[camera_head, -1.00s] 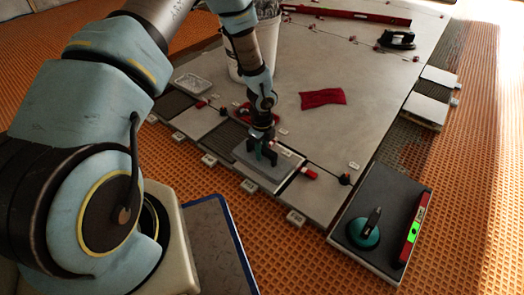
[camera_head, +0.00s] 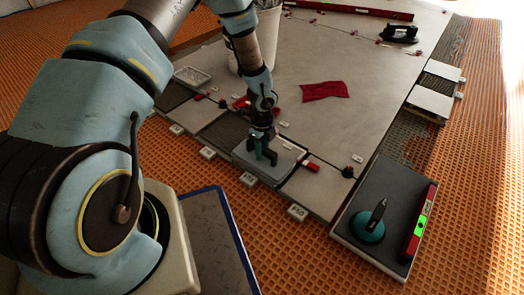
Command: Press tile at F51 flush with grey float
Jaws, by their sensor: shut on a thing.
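My gripper (camera_head: 264,150) is shut on the teal handle of the grey float (camera_head: 285,160). The float's flat plate lies level over a tile at the near edge of the tiled floor and covers most or all of it. I cannot tell whether the plate touches the tile or how high the tile stands. A small white tag (camera_head: 249,179) sits in front of the float, its lettering too small to read surely. Another tag (camera_head: 297,212) stands farther right along the same edge.
Red-handled tools lie near the float on both sides. A red cloth (camera_head: 325,90) and a white bucket (camera_head: 267,38) are behind. At right, a dark panel (camera_head: 385,190) bears a teal suction cup (camera_head: 369,225) and a red level (camera_head: 417,225). Orange matting surrounds the tiles.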

